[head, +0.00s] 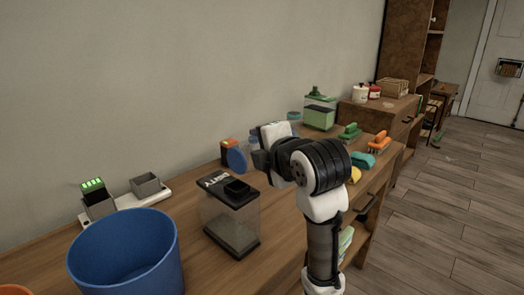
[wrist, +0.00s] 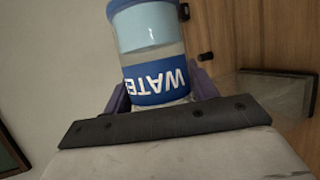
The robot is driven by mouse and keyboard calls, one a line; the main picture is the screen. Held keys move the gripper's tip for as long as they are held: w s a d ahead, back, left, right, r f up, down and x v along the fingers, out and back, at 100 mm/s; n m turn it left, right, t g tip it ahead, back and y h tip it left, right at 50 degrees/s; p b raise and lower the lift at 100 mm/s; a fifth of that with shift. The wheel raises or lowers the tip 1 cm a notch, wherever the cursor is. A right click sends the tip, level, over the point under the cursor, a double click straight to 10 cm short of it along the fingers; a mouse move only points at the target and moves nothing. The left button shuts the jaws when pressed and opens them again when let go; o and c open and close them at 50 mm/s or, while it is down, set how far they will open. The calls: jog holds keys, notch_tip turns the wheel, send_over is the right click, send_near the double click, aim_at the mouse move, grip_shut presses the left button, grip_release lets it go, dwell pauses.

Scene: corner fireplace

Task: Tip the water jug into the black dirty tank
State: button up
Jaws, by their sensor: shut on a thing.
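The water jug (wrist: 155,85) is between the purple fingers of my gripper (wrist: 160,92) in the wrist view, with a blue "WATER" label that reads upside down there. In the head view a blue round end (head: 236,160), apparently the jug's, shows left of my gripper (head: 260,160), so the jug looks tilted. My gripper is shut on it, above the bench. The dirty tank (head: 232,222) is a clear box with a black lid marked "DIRTY" and a dark opening. It stands below and left of the gripper. Whether any water leaves the jug cannot be seen.
A blue bucket (head: 125,262) stands at front left of the wooden bench. A charger with green lights (head: 97,202) and a grey holder (head: 148,186) are behind it. Brushes (head: 378,144), sponges (head: 362,160) and a green-lidded tank (head: 320,112) stand to the right.

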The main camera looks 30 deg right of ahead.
jog(key=shift+n+b, duration=0.3)
jog(key=shift+b, duration=0.15)
jog(key=shift+r, duration=0.2)
dwell(0.4)
jog(key=shift+r+n+t+h, duration=0.25)
jog(key=shift+n+t+h, duration=0.05)
jog(key=shift+b, duration=0.55)
jog(key=shift+r, duration=0.2)
